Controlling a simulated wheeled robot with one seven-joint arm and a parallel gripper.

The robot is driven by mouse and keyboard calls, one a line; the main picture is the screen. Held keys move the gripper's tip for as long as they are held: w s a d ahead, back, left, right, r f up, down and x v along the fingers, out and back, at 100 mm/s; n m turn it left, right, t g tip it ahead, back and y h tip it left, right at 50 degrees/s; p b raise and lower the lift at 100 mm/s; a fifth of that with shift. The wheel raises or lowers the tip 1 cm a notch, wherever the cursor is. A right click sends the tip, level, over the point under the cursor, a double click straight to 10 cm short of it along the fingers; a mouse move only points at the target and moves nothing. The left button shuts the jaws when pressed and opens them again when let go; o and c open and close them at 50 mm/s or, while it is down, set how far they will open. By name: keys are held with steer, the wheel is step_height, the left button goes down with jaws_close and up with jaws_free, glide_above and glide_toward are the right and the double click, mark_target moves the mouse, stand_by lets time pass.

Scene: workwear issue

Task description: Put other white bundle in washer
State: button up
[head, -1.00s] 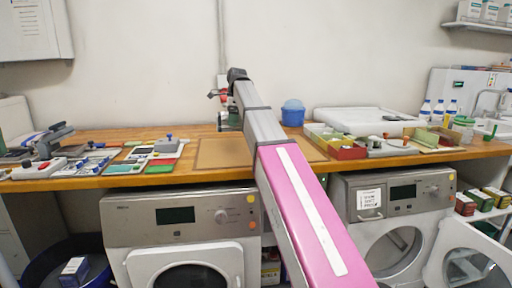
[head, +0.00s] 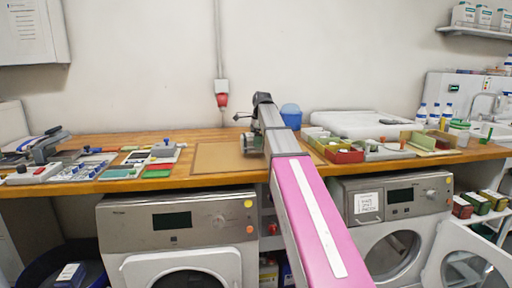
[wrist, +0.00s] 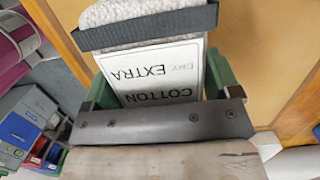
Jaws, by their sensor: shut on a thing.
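My gripper (head: 250,142) hangs low over the brown mat on the worktop in the head view. In the wrist view it is shut on a white fluffy bundle (wrist: 125,10), which shows at the top edge with a dark band across it. A white card reading "COTTON EXTRA DRY" (wrist: 160,72) lies against it, with green parts on both sides. Most of the bundle is hidden. Two front-loading machines stand below the worktop: the left one (head: 180,222) has its door shut, the right one (head: 398,198) has its round door (head: 465,262) open.
The brown mat (head: 215,160) is bare on the left. Small trays and tools crowd the worktop's left. A blue bucket (head: 291,112), red and green boxes and a white basin (head: 365,122) stand on the right. A dark tub (head: 60,272) is on the floor, left.

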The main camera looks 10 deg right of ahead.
steer(key=shift+f, duration=1.45)
steer(key=shift+f, duration=0.15)
steer(key=o, duration=0.9)
steer(key=r, duration=0.4)
steer(key=d+r, duration=0.1)
steer(key=r, duration=0.7)
steer(key=shift+d, duration=0.35)
